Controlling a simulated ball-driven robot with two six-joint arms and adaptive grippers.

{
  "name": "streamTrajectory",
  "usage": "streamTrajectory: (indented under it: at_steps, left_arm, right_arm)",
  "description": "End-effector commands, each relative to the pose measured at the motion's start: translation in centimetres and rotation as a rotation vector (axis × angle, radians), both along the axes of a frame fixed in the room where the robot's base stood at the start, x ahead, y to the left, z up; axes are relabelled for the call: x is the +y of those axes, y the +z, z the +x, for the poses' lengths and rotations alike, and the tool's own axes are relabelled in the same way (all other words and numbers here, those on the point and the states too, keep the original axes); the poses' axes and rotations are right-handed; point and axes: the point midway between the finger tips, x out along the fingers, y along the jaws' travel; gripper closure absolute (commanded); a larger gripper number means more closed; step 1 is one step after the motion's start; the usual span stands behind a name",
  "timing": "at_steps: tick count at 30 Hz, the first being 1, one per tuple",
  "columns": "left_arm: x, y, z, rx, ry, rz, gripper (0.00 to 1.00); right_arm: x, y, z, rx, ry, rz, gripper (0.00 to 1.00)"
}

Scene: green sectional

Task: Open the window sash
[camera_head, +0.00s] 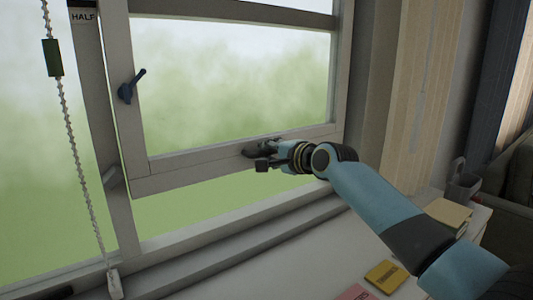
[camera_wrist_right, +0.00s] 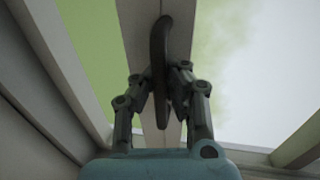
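The window sash (camera_head: 240,165) has a grey frame around a large pane. Its bottom rail stands apart from the sill, with a strip of green outside showing below it. A dark blue lever handle (camera_head: 128,90) is on its left stile. A dark curved pull (camera_wrist_right: 160,65) is on the rail and shows between the fingers of my right gripper (camera_wrist_right: 158,85) in the right wrist view. In the head view my right gripper (camera_head: 264,156) is at the bottom rail. My left gripper is not in view.
Below the window, a white surface (camera_head: 270,270) holds a yellow notebook (camera_head: 387,276) and a pink one (camera_head: 356,292). A curtain (camera_head: 425,80) hangs right.

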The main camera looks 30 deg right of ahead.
Motion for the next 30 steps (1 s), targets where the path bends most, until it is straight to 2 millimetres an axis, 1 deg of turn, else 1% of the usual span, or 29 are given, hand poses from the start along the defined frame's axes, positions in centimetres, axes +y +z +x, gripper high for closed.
streamTrajectory:
  at_steps: [3, 6, 11, 19, 22, 26, 30]
  left_arm:
    - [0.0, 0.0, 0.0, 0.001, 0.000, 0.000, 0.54]
    - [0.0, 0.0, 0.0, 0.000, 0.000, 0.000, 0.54]
    - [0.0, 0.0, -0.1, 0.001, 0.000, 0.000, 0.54]
    - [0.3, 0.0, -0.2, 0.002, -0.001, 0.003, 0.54]
    - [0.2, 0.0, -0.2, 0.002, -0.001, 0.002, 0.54]
    - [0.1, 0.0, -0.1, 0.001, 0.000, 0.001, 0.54]
    - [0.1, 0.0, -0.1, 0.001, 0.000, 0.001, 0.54]
  right_arm:
    - [-0.1, 0.0, 0.0, -0.001, -0.001, -0.002, 1.00]
    - [-0.1, 0.0, 0.0, 0.000, -0.001, -0.001, 0.85]
    - [0.0, -0.1, 0.0, 0.001, 0.000, -0.001, 0.65]
    - [0.0, -0.1, -0.1, 0.002, 0.000, 0.000, 0.64]
    - [-0.2, 0.0, -0.8, 0.002, -0.001, -0.001, 0.64]
    - [-0.5, 0.4, -2.9, 0.002, 0.001, -0.004, 0.64]
    - [-0.9, 1.1, -6.1, 0.004, 0.001, -0.007, 0.64]
